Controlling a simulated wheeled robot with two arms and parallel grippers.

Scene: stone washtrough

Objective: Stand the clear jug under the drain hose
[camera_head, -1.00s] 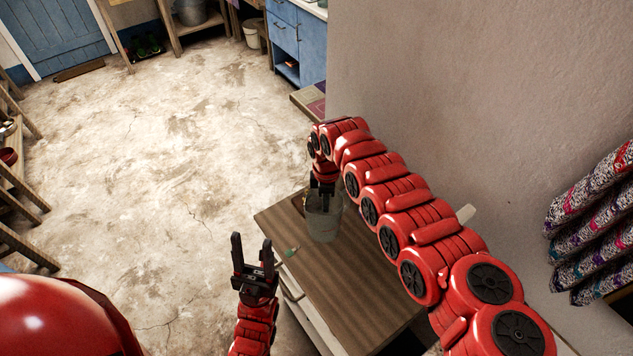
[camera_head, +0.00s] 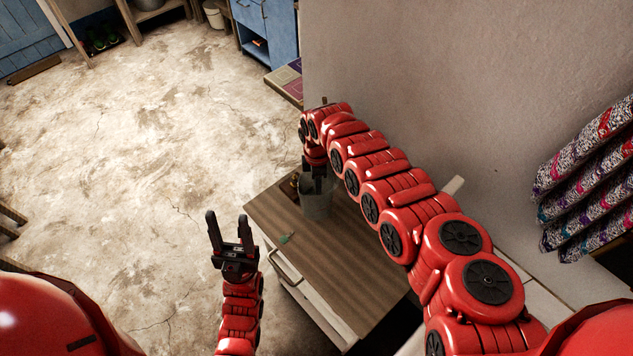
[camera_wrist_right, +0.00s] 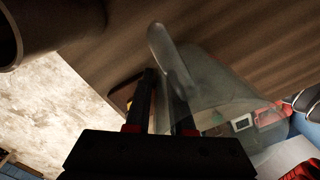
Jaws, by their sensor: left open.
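The clear jug (camera_head: 318,206) is upright at the far left part of the brown wooden counter (camera_head: 335,265); I cannot tell if it touches the wood. My right gripper (camera_head: 314,184) is at the jug, partly hidden by its arm. In the right wrist view, the jug's handle (camera_wrist_right: 171,57) and clear body (camera_wrist_right: 222,85) show, and my right fingers (camera_wrist_right: 164,100) have a narrow gap and close on the jug at its handle side. My left gripper (camera_head: 229,228) is open and empty, left of the counter's front edge. I cannot make out the drain hose for certain.
A small green item (camera_head: 285,238) lies on the counter near the front edge. A dark cylinder (camera_wrist_right: 22,30) shows at the right wrist view's top left. A plain wall stands behind my right arm; patterned rolls (camera_head: 590,180) are at right. Open floor (camera_head: 150,170) lies left.

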